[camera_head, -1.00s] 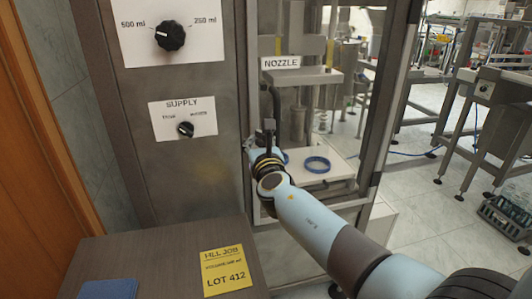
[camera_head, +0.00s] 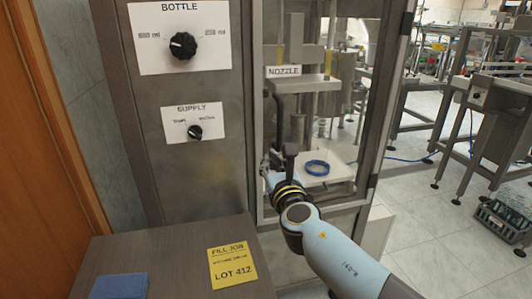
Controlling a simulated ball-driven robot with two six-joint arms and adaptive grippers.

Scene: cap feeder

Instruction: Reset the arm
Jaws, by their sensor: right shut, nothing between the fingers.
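My right arm comes in from the lower right, and its gripper (camera_head: 268,165) is at the left edge of the glazed filling cabinet, partly hidden by my own wrist. It is small in view and shut, with nothing held. In the cabinet, a blue ring (camera_head: 316,168) lies on a pale plate below the label NOZZLE (camera_head: 284,71). My left gripper is not in view.
The panel at left carries a black BOTTLE knob (camera_head: 183,45) and a smaller SUPPLY knob (camera_head: 195,131). A brown table (camera_head: 180,257) in front holds a yellow LOT 412 card (camera_head: 232,265) and a blue cloth-like item (camera_head: 119,286). Open tiled floor lies at right.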

